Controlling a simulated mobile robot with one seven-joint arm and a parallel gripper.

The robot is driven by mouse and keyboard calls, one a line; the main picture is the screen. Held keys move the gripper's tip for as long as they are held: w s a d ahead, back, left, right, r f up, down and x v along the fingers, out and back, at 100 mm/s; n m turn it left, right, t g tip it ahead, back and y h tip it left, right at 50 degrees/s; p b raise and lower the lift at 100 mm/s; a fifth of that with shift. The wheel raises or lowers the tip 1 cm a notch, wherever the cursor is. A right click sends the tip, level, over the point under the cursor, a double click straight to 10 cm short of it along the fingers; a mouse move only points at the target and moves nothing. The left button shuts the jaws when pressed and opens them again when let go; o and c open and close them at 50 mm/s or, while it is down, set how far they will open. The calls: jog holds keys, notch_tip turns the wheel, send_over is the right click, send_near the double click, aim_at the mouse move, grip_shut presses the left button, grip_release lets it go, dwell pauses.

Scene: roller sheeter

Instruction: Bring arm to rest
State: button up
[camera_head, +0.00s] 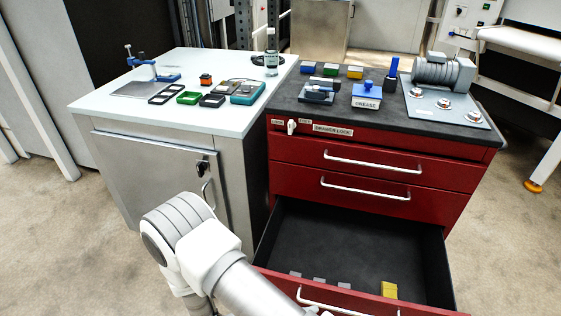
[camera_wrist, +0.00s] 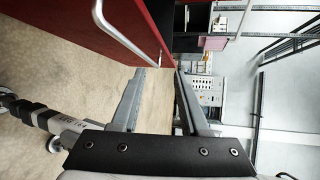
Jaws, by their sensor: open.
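My arm (camera_head: 205,243) shows at the bottom centre of the head view, in front of the grey cabinet and beside the open drawer. Its far end runs out of the bottom of that view, so my gripper is not seen there. In the wrist view my gripper (camera_wrist: 159,76) has its two grey fingers apart, with nothing between them. A red drawer front with a pale handle (camera_wrist: 120,35) lies above and to the left of the fingers in the wrist view. I cannot tell how far the fingers are from it.
The red cabinet (camera_head: 360,188) has its lowest visible drawer (camera_head: 350,245) pulled out, with a yellow block and several grey pieces inside. Its black top holds a grease box (camera_head: 366,97) and a roller machine (camera_head: 442,75). A white-topped cabinet (camera_head: 120,110) carries trays and a bottle.

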jog(key=w+d+r+m+g+y, duration=0.1)
jog(key=d+r+m+g+y, duration=0.15)
jog(key=r+m, duration=0.75)
jog(key=w+d+r+m+g+y, duration=0.1)
jog(key=r+m+g+y, duration=0.3)
jog(key=r+m, duration=0.6)
jog(key=s+d+r+m+t+y+p, duration=0.1)
jog(key=r+m+p, duration=0.4)
jog(key=r, duration=0.7)
jog(key=s+d+r+m+t+y+p, duration=0.2)
jog(key=r+m+p, duration=0.4)
jog(key=r, duration=0.6)
jog(key=s+d+r+m+t+y+p, duration=0.1)
jog(key=s+r+m+t+y+p, duration=0.2)
jog(key=r, duration=0.9)
jog(key=m+t+y+p, duration=0.1)
jog(key=m+y+p, duration=0.1)
jog(key=m+p, duration=0.1)
jog(key=shift+s+d+m, duration=0.3)
jog(key=shift+m, duration=0.1)
jog(key=shift+f+t, duration=0.1)
jog(key=shift+t, duration=0.15)
